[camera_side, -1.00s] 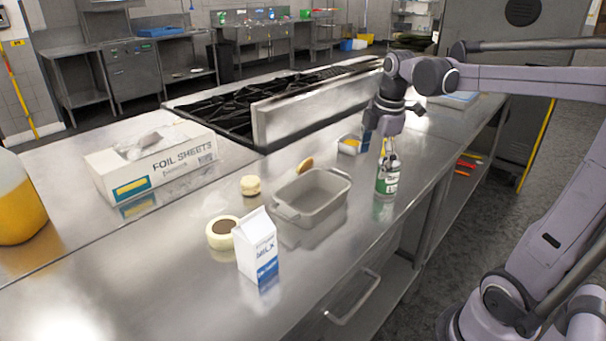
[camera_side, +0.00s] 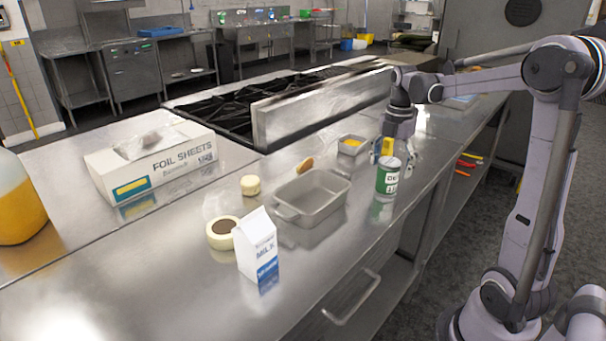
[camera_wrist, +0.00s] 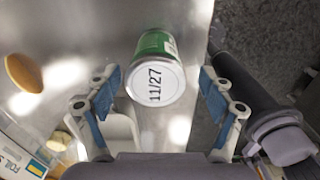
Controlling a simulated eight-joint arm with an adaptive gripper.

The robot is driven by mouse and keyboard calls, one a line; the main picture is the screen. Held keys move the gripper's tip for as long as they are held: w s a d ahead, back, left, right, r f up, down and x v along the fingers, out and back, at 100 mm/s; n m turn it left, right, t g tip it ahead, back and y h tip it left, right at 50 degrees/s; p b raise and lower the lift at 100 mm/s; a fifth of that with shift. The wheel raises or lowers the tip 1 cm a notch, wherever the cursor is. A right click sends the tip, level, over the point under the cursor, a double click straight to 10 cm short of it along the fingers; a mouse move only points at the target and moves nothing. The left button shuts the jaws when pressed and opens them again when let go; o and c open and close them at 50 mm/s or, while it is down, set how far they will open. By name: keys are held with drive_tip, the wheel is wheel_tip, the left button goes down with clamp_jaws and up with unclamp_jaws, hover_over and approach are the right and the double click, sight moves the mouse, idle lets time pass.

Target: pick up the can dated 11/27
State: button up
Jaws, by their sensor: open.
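The can (camera_side: 388,178) stands upright on the steel counter near its right edge, with a green and white label. In the wrist view its pale lid (camera_wrist: 156,82) reads 11/27. My gripper (camera_side: 393,148) points down just behind and above the can in the side view. In the wrist view my gripper (camera_wrist: 158,90) is open, with one blue-padded finger on each side of the lid and a gap to both. I cannot tell how far the fingertips are above the can.
A grey baking pan (camera_side: 312,197) stands left of the can. A small tray with yellow contents (camera_side: 352,146) is behind it. A milk carton (camera_side: 256,246), a tape-like roll (camera_side: 222,232) and a foil sheets box (camera_side: 150,162) are farther left. The counter in front of the can is clear.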

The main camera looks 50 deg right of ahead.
sight(387, 180)
drive_tip(key=shift+w+f, duration=0.15)
drive_tip(key=shift+f, duration=1.2)
drive_tip(key=shift+w+f, duration=0.1)
drive_tip(key=shift+f, duration=1.25)
drive_tip(key=c, duration=1.5)
